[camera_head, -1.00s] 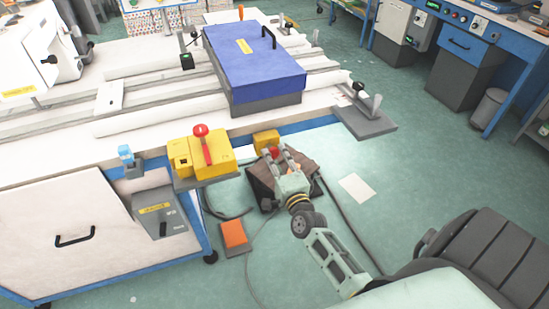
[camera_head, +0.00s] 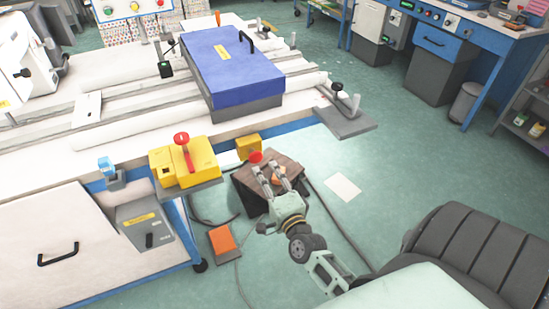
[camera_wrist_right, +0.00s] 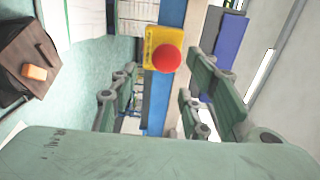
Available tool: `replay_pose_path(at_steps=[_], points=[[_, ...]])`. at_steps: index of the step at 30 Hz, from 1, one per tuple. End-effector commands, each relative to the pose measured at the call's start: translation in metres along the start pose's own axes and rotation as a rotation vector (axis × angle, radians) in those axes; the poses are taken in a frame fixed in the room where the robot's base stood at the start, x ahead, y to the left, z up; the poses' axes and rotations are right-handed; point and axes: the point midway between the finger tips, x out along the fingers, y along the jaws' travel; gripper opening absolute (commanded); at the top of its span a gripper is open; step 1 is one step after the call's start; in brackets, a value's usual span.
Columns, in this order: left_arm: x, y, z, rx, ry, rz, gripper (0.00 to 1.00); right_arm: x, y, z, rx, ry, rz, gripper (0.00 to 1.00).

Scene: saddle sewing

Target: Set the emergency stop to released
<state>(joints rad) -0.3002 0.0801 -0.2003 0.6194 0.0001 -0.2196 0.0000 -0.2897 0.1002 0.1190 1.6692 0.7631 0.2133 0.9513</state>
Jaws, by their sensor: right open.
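The emergency stop is a small yellow box (camera_head: 247,144) with a round red button (camera_head: 255,156), on the blue front edge of the machine table. In the right wrist view the yellow box (camera_wrist_right: 154,34) and its red button (camera_wrist_right: 166,58) sit ahead, between the open fingers. My right gripper (camera_head: 268,168) is open and empty, with its fingertips just below and right of the button in the head view. It also shows in the right wrist view (camera_wrist_right: 160,85). I cannot tell whether the button is pressed in. My left gripper is not in view.
A larger yellow box (camera_head: 202,158) with a red lever (camera_head: 187,155) is left of the stop. Cables and an orange pedal (camera_head: 222,240) lie on the floor, which is open to the right.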

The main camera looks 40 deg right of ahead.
Motion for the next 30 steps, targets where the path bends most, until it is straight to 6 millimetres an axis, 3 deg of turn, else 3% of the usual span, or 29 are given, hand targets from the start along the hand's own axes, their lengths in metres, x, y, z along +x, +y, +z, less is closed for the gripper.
replay_pose_path(at_steps=[6, 11, 30], points=[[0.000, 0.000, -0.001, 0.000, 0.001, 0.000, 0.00, -0.042, 0.001, 0.001, 0.000, -0.002, 0.004, 0.43], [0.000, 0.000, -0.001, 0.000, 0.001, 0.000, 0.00, -0.058, 0.001, 0.000, -0.001, -0.001, 0.004, 0.43], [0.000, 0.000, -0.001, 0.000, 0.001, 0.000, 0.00, -0.062, 0.001, 0.000, 0.000, -0.001, 0.003, 0.43]])
